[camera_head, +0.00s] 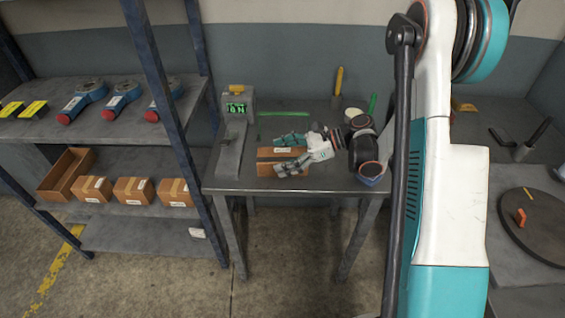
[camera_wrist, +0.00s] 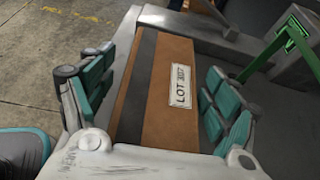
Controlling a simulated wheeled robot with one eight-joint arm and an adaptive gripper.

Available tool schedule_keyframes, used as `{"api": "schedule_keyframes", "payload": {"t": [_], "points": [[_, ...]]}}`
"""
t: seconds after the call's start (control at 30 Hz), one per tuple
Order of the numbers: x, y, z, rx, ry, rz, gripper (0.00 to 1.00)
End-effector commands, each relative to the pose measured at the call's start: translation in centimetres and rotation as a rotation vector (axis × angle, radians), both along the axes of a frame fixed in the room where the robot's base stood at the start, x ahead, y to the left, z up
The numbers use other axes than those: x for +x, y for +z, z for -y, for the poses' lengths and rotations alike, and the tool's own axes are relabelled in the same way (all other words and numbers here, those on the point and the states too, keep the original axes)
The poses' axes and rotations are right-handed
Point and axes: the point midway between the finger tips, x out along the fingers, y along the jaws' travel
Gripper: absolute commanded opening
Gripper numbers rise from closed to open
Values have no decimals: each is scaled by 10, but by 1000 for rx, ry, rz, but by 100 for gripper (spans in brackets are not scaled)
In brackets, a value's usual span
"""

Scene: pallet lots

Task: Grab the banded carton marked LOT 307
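A brown carton (camera_head: 266,168) lies on the grey table, partly hidden by my gripper in the head view. In the wrist view the carton (camera_wrist: 170,125) shows a dark band along its length and a white label reading LOT, with small digits that look like 307. My gripper (camera_head: 292,154) is over the carton with one finger on each long side. In the wrist view my gripper (camera_wrist: 160,95) is open around it. A narrow gap shows between the left finger and the carton; the right finger is very close to its other side.
Blue tools (camera_head: 121,98) lie above. A roll (camera_head: 354,115) and a green handle (camera_head: 372,103) are at the table's back right.

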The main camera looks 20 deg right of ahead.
Motion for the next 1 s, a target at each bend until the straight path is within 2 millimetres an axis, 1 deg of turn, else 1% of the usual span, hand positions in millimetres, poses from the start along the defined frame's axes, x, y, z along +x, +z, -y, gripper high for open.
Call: {"api": "schedule_keyframes", "payload": {"t": [0.03,0.13,0.17,0.3,0.57,0.7,0.87,0.97,1.0], "points": [[0,0,0,0,0,0,66],[0,0,0,0,0,0,43],[0,0,0,0,0,0,42],[0,0,0,-1,0,0,40],[0,0,0,-1,0,0,40],[0,3,0,-1,0,0,40],[0,17,0,0,0,0,40],[0,34,0,0,0,0,40],[0,42,0,0,0,0,40]]}}
